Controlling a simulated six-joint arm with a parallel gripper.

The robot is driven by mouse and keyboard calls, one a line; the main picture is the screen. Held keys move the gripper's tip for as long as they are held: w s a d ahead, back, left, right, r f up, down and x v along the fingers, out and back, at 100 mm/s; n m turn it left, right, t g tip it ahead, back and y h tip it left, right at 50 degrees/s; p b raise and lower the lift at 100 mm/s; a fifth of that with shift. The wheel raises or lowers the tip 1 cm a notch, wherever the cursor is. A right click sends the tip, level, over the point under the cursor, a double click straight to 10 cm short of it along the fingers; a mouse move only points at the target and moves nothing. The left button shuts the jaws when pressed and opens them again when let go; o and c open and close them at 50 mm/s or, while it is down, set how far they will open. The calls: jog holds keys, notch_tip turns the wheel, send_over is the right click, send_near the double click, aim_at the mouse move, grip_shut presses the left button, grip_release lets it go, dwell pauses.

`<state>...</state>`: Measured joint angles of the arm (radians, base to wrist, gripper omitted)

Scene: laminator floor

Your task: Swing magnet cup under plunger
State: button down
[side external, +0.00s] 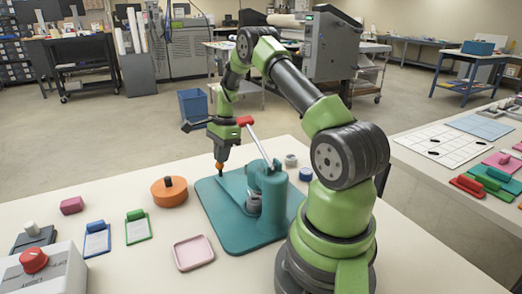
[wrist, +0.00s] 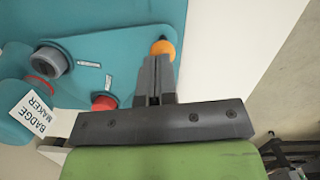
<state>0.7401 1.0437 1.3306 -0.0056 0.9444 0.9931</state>
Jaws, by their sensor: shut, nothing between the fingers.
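The teal badge maker has a flat base plate (side external: 215,205) and an upright column (side external: 272,195). Its pale lever (side external: 260,146) leans up and left to a red grip (side external: 246,121). A grey cup (side external: 253,202) sits low beside the column. In the wrist view, a grey round cup (wrist: 52,60) and a second round piece with a red face (wrist: 103,102) show on the teal; I cannot tell which is the magnet cup. My gripper (side external: 220,164) points down over the plate's far left part, shut and empty. Its fingertips (wrist: 157,60) are close to an orange round knob (wrist: 163,47).
An orange round tin (side external: 168,193) with a dark knob stands left of the plate. A pink tray (side external: 193,252), a green clipboard (side external: 138,228) and a blue clipboard (side external: 97,240) lie at the front left.

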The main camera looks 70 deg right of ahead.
dwell(0.6)
jog(key=s+d+r, duration=0.2)
jog(key=d, duration=0.1)
jog(key=shift+s+d, duration=0.1)
jog(key=shift+s, duration=0.15)
notch_tip(320, 180, up, 10)
jog(key=s+d+f+m, duration=0.1)
jog(key=s+d, duration=0.1)
jog(key=d, duration=0.1)
jog(key=f, duration=0.3)
jog(key=w+a+f, duration=0.1)
jog(key=f, duration=0.5)
jog(key=shift+w+a+f, duration=0.15)
jog(key=shift+w+a, duration=0.05)
jog(key=shift+a, duration=0.2)
jog(key=shift+w+a+f, duration=0.6)
jog(key=shift+w+a, duration=0.1)
jog(key=shift+a, duration=0.15)
jog(key=shift+w+a+f, duration=0.3)
jog(key=shift+w+a, duration=0.1)
jog(key=shift+a, duration=0.15)
